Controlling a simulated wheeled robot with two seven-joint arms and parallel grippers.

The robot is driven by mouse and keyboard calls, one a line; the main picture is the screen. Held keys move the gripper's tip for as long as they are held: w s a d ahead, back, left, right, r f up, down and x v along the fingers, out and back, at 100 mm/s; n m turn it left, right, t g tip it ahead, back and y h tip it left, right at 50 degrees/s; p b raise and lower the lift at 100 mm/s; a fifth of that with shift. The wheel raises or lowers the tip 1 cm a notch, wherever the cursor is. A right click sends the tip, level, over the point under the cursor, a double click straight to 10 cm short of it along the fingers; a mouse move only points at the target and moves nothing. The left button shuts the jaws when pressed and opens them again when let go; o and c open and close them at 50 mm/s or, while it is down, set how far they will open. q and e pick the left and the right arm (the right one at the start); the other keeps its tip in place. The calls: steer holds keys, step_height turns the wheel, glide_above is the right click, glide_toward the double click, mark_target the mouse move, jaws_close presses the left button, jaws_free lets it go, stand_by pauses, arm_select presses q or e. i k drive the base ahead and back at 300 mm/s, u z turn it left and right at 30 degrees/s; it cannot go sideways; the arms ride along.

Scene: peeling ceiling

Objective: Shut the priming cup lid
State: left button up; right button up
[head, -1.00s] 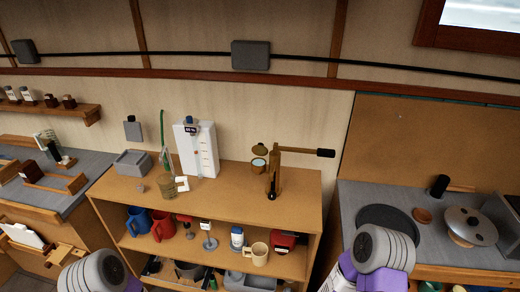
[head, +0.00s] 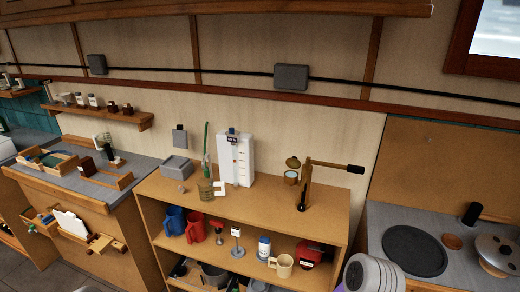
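The priming cup (head: 291,178) is a small round cup with a pale inside, on the brass hand pump (head: 305,188) on top of the wooden shelf unit. Its brass lid (head: 293,162) stands raised above the cup, open. The pump's lever with a dark grip (head: 355,170) points right. Part of my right arm shows at the bottom right edge, well in front of the pump. Neither gripper's fingers are in the picture.
A white container (head: 236,158), a glass jar (head: 206,190) and a grey box (head: 176,168) share the shelf top (head: 260,215). Mugs stand on the shelf below. A counter with a dark round plate (head: 414,251) lies right, another counter left.

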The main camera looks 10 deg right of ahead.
mark_target(292, 162)
steer(key=u, duration=0.25)
steer(key=i, duration=0.85)
steer(key=z, duration=0.2)
